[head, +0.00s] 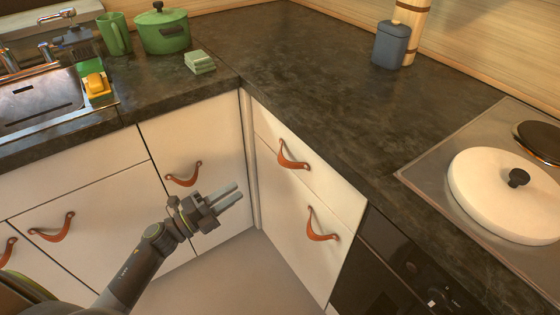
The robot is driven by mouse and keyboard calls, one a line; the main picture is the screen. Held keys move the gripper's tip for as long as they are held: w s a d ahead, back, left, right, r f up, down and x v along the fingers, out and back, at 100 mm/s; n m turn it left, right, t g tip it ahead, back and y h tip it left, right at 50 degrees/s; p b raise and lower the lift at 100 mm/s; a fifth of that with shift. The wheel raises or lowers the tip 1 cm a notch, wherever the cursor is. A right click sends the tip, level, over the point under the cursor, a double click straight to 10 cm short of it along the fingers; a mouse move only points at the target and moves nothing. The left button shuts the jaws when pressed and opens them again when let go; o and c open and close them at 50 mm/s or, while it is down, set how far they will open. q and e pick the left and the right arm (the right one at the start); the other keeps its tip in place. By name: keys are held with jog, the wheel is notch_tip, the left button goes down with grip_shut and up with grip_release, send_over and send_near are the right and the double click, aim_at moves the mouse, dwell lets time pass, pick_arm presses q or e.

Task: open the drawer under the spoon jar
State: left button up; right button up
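No jar with spoons can be made out in the head view. A blue-grey lidded canister (391,45) stands at the back of the right counter. Below that counter are an upper drawer (325,184) with a brown leather pull (292,156) and a lower front (300,247) with another leather pull (320,226). My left gripper (239,191) is in the air in front of the corner cabinets, left of both pulls and touching neither. Its two fingers point right with a gap between them and nothing held. My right gripper is out of view.
The left cabinets carry leather pulls (184,175). A green pot (162,30), green mug (114,34), green stack (200,62) and sink (40,100) are on the left counter. A white lidded pan (490,200) sits on the hob, with a dark oven (385,270) below.

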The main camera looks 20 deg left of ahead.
aim_at(282, 159)
pick_arm(q)
jog(key=p+x, duration=0.1)
jog(key=x, duration=1.4)
jog(key=shift+w+d+p, duration=0.25)
jog(key=shift+w+p, duration=0.05)
jog(key=shift+p, duration=0.1)
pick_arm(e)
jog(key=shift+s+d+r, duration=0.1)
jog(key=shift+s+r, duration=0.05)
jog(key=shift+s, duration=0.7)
pick_arm(q)
grip_shut()
